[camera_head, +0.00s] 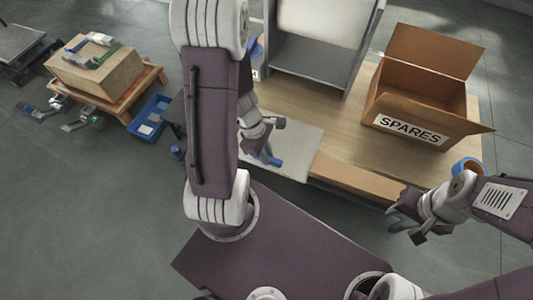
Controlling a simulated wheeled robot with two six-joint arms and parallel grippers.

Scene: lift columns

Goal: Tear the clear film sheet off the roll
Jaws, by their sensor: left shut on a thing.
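A grey stand (305,68) at the table's back holds a broad pale cylinder (325,18), which looks like the film roll and is cut off by the top edge. A pale, flat sheet (292,150) lies over the table's front left, below the stand; it looks like the film. My right gripper (404,228) is open and empty, off the table's front edge.
An open cardboard box marked SPARES (412,131) stands on the table's right. A tape roll (467,167) with a blue outside is near my right wrist. A blue bin (150,122) and a wooden stand with a carton (98,75) are on the left.

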